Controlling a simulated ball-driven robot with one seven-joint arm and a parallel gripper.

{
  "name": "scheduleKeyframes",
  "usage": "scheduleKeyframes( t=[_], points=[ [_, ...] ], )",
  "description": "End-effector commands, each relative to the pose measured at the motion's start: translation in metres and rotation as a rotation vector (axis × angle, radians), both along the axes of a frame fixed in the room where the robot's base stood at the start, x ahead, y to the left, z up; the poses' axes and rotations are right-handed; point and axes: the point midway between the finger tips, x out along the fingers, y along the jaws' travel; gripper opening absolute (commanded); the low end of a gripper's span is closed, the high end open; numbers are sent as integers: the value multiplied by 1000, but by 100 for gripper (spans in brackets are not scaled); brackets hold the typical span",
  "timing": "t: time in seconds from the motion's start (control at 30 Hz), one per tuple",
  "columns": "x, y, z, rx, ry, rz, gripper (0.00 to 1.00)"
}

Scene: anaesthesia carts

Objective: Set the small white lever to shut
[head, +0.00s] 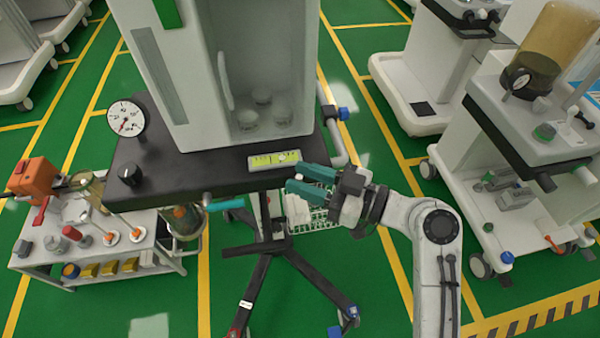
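My gripper (293,177) has two teal fingers spread a little apart. It is just in front of the black shelf's front edge, right of the middle. A small pale thing shows at the gap between the fingers; I cannot tell whether it is the small white lever or whether it is touched. No small white lever can be made out with certainty elsewhere. A yellow-green strip gauge (274,160) in a white frame lies on the shelf, just up and left of the fingers. Nothing is clearly held.
The black shelf (190,170) carries a white cabinet (183,70), a round dial (126,118) and a black knob (130,175). A teal-handled lever (222,205) sticks out below its front edge. A low cart (150,255) stands left; another cart (530,140) stands right.

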Motion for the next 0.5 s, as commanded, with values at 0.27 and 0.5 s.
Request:
scheduleKeyframes(
  t=[0.27,0.5],
  points=[
    [4,13,0,-1,0,-1,34],
    [4,13,0,-1,0,-1,30]
  ],
)
